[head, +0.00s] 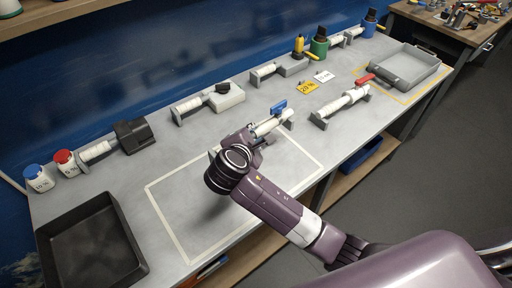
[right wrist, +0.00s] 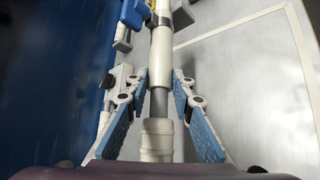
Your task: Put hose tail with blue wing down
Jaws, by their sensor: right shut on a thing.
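The hose tail with the blue wing is a white tubular piece (head: 268,126) with a blue lever (head: 278,107) near its far right end. It lies roughly level at the back edge of the taped rectangle; I cannot tell whether it touches the supports below. My right gripper (head: 252,139) is shut on it from the near left side, and my wrist hides part of it. In the right wrist view, the blue-padded fingers (right wrist: 158,92) lie either side of its grey neck (right wrist: 158,104), with the blue lever (right wrist: 133,14) at the top. My left gripper is out of view.
A tape-outlined area (head: 172,226) is bare on the grey bench. A black tray (head: 47,237) stands left, a grey tray (head: 431,57) at the far right. Another white tubular piece with a red lever (head: 365,78) rests right of mine.

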